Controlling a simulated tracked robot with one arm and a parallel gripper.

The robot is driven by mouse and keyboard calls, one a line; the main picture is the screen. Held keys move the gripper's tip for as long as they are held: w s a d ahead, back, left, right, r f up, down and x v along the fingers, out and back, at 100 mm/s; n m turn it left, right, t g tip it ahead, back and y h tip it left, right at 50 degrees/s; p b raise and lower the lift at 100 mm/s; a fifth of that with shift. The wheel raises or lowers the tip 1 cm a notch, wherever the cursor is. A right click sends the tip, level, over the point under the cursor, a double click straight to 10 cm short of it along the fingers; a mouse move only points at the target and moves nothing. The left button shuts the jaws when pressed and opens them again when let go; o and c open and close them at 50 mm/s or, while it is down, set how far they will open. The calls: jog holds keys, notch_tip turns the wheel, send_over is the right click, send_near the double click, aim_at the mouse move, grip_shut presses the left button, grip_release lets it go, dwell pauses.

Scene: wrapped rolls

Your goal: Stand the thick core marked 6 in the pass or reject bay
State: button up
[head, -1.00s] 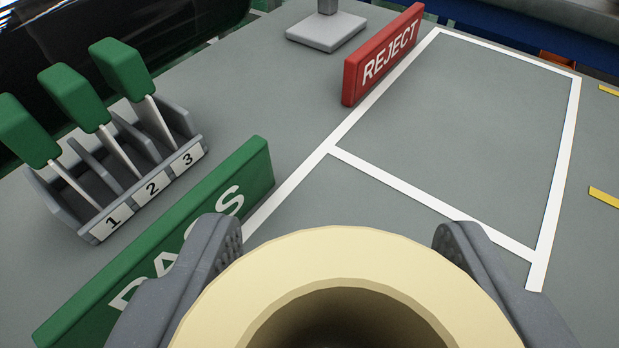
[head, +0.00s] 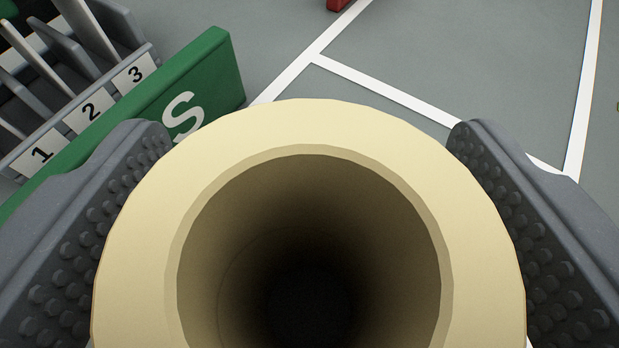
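The thick core (head: 309,122) is a cream ring, upright, seen from above down its dark bore. It fills the lower middle of the head view, on the pass side of the white dividing line (head: 430,105). No 6 shows on it, and its base is hidden. My gripper (head: 310,135) is open around it, one finger on each side, with much of the studded pads showing beside the core. The green PASS sign (head: 228,75), only its last S readable, is left of the core. A corner of the red REJECT sign (head: 340,4) shows at the top.
A grey rack (head: 150,62) with slots labelled 1, 2 and 3 stands at the left behind the PASS sign. The reject bay (head: 480,50), outlined in white, is clear where it shows at the upper right.

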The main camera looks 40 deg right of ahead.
jog(key=shift+r, duration=0.15)
jog(key=shift+s+a+r, duration=0.1)
jog(key=shift+s+a, duration=0.1)
jog(key=v, duration=1.1)
jog(key=shift+s+a+p, duration=0.15)
jog(key=shift+s+p, duration=0.05)
jog(key=shift+p, duration=0.25)
jog(key=shift+r, duration=0.1)
jog(key=w+a+r+n+t+y, duration=0.15)
jog(key=a+r, duration=0.35)
jog(key=r, duration=0.5)
jog(key=a+r+n+t+y, duration=0.1)
jog(key=a+r+y, duration=0.25)
jog(key=r, duration=0.65)
jog(key=w+a+r+n+t+y, duration=0.1)
jog(key=a+r+n+t+y, duration=0.1)
jog(key=a+r, duration=0.55)
jog(key=s+r+n, duration=0.1)
jog(key=s+r, duration=0.7)
jog(key=r, duration=0.3)
jog(key=s+d+r+n+y, duration=0.1)
jog(key=s+r, duration=0.7)
jog(key=r, duration=0.3)
jog(key=shift+d+r+n, duration=0.2)
jog(key=shift+d+n, duration=0.05)
jog(key=shift+n, duration=0.1)
